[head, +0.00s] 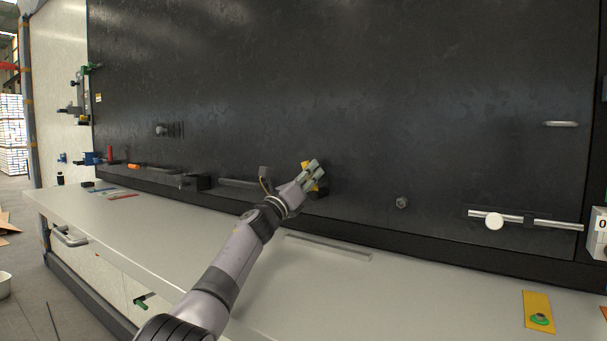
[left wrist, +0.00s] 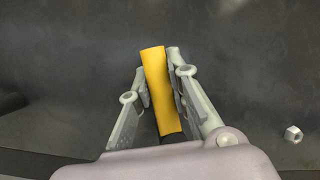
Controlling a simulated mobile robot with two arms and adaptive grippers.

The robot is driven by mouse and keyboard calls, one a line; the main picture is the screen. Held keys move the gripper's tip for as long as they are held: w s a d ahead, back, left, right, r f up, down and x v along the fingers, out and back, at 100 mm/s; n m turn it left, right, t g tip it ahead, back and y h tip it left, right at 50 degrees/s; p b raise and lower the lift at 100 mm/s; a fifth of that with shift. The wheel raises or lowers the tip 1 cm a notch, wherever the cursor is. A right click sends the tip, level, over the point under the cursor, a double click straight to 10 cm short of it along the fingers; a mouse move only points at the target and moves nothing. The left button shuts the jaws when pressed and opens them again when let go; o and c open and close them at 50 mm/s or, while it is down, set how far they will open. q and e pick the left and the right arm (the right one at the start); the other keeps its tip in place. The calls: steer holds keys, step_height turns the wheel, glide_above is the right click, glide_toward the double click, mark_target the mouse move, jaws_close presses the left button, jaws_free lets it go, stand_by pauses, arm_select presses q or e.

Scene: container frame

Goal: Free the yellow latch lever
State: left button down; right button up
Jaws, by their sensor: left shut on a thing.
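The yellow latch lever (left wrist: 162,90) stands between the two fingers of my left gripper (left wrist: 160,88) in the left wrist view. The fingers are shut on it, and its upper end sticks out a little past their tips. In the head view my left gripper (head: 313,174) is at the dark panel, and a small part of the yellow lever (head: 305,165) shows beside the fingers. The gripper hides most of the lever and its mount there. My right gripper is in neither view.
The dark panel (head: 350,90) rises behind a grey shelf (head: 330,285). A hex nut (head: 402,202) sits on the panel to the right, also in the left wrist view (left wrist: 293,134). A rail with a white knob (head: 494,221) lies farther right. A yellow plate (head: 538,301) lies on the shelf.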

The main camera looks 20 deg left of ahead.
arm_select(q)
steer(key=shift+d+r+m+g+h+p, duration=0.1)
steer(key=shift+d+m+g+h+p, duration=0.2)
steer(key=shift+m+h+p, duration=0.35)
steer(key=shift+s+d+r+m+h+p, duration=0.15)
steer(key=shift+m+h+p, duration=0.1)
steer(key=shift+m, duration=0.35)
steer(key=shift+s+d+f+m+h+p, duration=0.1)
steer(key=shift+m+h+p, duration=0.1)
steer(key=shift+m, duration=0.35)
steer(key=shift+d+m+g+h+p, duration=0.2)
steer(key=shift+m+g+p, duration=0.1)
steer(key=shift+m, duration=0.25)
steer(key=shift+d+m+g+h+p, duration=0.2)
steer(key=shift+m+g, duration=0.1)
steer(key=shift+m, duration=0.25)
steer(key=shift+s+d+m+g+h, duration=0.15)
steer(key=shift+m+g+h, duration=0.15)
steer(key=shift+m, duration=0.3)
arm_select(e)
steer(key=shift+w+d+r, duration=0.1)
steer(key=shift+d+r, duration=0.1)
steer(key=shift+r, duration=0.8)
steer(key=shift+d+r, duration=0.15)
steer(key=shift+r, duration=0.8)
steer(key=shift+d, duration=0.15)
